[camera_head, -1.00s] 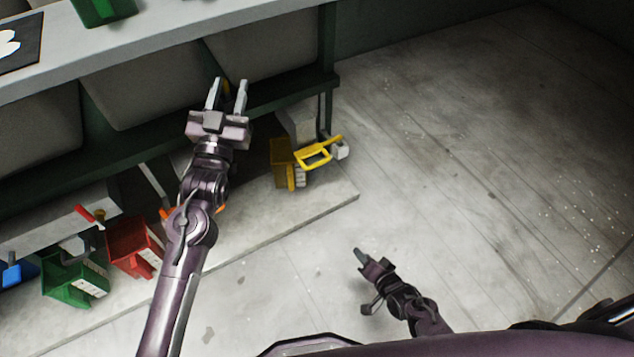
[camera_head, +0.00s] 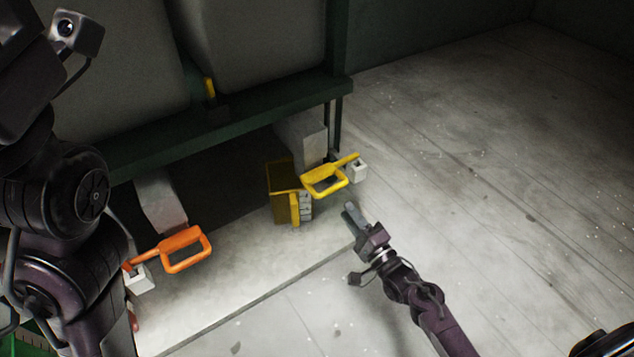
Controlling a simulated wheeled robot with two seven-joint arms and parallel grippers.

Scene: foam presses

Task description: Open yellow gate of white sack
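Two large pale grey-white sacks hang side by side in a dark green rack, a left sack (camera_head: 125,75) and a right sack (camera_head: 265,45). A small yellow piece (camera_head: 209,88) shows at the rack's lower rail between them. A yellow loop handle (camera_head: 324,181) sticks out below the rack, beside a yellow box (camera_head: 283,178). I cannot tell which yellow part is the gate. My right gripper (camera_head: 351,214) is just below and right of the yellow handle in the picture, apart from it. Its fingers are seen edge-on, so their opening is unclear. My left gripper is out of view.
An orange loop handle (camera_head: 184,249) stands at the lower left near a white block (camera_head: 140,280). A pale floor slab (camera_head: 235,280) lies under the rack. The concrete floor to the right (camera_head: 480,190) is clear. My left arm covers the left edge.

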